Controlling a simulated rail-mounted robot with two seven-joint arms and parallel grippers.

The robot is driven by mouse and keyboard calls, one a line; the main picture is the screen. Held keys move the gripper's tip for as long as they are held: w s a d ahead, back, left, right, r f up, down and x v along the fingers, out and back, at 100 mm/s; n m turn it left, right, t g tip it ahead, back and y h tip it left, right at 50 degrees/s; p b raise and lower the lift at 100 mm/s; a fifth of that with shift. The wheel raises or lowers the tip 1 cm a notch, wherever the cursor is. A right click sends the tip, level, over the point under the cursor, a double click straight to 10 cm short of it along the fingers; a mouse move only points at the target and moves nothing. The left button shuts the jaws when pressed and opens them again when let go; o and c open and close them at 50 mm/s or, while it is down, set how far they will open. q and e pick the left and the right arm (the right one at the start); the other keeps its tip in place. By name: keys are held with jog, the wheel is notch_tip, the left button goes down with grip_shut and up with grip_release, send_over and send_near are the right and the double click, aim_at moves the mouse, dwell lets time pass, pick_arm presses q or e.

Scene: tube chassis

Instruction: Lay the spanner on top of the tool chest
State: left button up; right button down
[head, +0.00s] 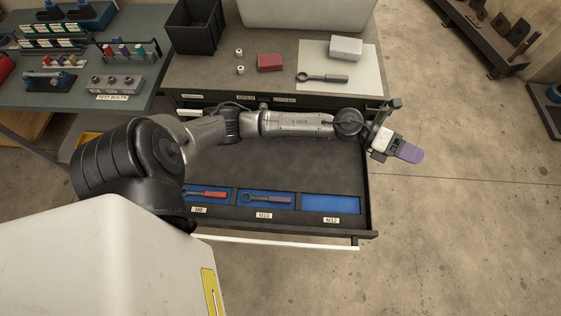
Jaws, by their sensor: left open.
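A dark grey spanner (322,78) with a ring end lies on a pale sheet on top of the tool chest (205,72). The chest's drawer (280,165) is pulled out. The blue M12 slot (331,204) is empty. My left gripper (408,152) has purple finger pads. It is open and empty, just right of the drawer and apart from all spanners. My right gripper is out of view.
The pale sheet (366,72) also bears a white block (346,48). A red block (270,62), two small white pieces and a black bin (194,26) stand on the chest. A bench (136,75) with several tools is at left.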

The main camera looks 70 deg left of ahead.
pick_arm(q)
jog(key=s+a+f+n+g+y, duration=0.1)
jog(key=s+f+n+y, duration=0.7)
jog(key=n, duration=0.7)
jog(key=s+a+f+n+g+y, duration=0.1)
jog(key=s+a+f+n+y, duration=0.1)
jog(key=s+f+n+y, duration=0.8)
jog(key=s+d+n+g+h, duration=0.1)
jog(key=s+n+g+h, duration=0.1)
jog(key=s, duration=0.5)
jog(key=s+d+n+g+h, duration=0.2)
jog(key=s+n+g, duration=0.2)
jog(key=s, duration=0.3)
jog(key=shift+s+d+n, duration=0.3)
jog(key=shift+s+n, duration=0.1)
jog(key=shift+n, duration=0.3)
